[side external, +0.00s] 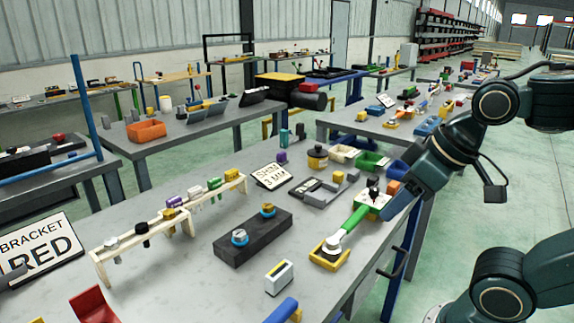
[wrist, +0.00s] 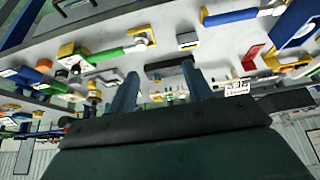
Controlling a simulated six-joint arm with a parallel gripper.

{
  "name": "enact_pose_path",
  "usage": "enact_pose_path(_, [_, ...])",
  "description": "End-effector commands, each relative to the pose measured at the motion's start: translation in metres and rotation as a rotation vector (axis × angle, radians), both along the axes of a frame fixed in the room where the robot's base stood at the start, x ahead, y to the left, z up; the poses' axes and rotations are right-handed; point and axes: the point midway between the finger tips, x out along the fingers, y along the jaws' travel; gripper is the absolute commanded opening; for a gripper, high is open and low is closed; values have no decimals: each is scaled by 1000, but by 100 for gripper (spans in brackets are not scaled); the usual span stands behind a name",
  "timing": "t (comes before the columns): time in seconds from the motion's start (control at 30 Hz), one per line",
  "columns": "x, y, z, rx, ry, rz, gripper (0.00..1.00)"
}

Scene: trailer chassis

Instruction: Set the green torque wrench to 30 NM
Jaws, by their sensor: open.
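The green torque wrench (side external: 355,220) lies on the table near its right edge. Its pale round head sits at a yellow holder (side external: 329,254), and its handle end meets a pale block with a dark knob (side external: 374,184). Its setting cannot be read. In the wrist view, the green wrench (wrist: 106,55) shows beyond and left of my fingers. My gripper (side external: 392,212) is beside the handle end in the side view; contact cannot be judged there. In the wrist view, my gripper (wrist: 158,77) has its two fingers apart, with nothing seen held between them.
A dark block with two blue-and-yellow fittings (side external: 252,237) lies left of the wrench. A wooden rack (side external: 170,222), a "SHIM 3 MM" sign (side external: 270,176) and a green bin (side external: 371,161) stand farther off. A blue-handled tool (side external: 283,311) is at the front edge.

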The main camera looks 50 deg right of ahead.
Motion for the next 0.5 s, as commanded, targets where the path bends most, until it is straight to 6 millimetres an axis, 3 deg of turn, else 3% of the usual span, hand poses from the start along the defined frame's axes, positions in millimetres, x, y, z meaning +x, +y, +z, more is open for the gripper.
enact_pose_path(0.27, [19, -12, 11, -24, 43, -11, 50])
enact_pose_path(0.5, [55, -41, 25, -58, 121, -22, 50])
